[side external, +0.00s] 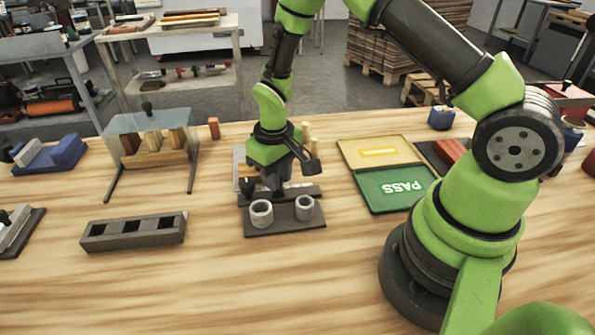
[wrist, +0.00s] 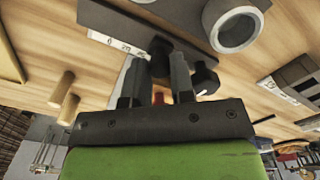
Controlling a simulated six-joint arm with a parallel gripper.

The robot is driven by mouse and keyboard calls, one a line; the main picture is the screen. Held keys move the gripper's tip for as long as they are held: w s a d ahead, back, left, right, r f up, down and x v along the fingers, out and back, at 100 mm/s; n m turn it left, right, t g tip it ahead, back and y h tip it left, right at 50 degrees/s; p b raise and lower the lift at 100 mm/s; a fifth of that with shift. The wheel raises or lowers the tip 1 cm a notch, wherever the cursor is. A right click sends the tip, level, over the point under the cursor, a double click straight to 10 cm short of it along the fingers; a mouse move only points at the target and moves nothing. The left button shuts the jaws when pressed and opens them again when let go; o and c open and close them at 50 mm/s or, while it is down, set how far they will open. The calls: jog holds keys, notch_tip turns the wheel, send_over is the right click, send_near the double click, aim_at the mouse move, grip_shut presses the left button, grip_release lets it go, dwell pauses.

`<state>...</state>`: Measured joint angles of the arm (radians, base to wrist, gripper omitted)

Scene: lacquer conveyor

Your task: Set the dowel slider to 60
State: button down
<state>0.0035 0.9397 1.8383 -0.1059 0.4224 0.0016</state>
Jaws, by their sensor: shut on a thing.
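The dowel slider's dark base (side external: 312,191) lies on the bench, behind the dark plate with two grey cups. Its white number strip (wrist: 108,40) shows partly in the wrist view; the numbers are too small to read surely. My gripper (side external: 276,188) points down over this base; in the wrist view its fingers (wrist: 160,66) are close together. It is shut on the slider's dark handle (wrist: 160,46), mostly hidden by the fingers. The pointer and its reading are hidden. A black knob (side external: 247,187) stands just beside the fingers and also shows in the wrist view (wrist: 205,80).
Two grey cups (side external: 262,213) stand on the front plate (side external: 285,228), close to my gripper. Wooden dowels (wrist: 67,110) stand upright behind. A green PASS panel (side external: 400,190) lies to the right, a dark slotted block (side external: 133,233) to the left. The front bench is clear.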

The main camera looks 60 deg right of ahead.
jog(key=shift+w+a, duration=0.45)
jog(key=c, duration=1)
grip_release()
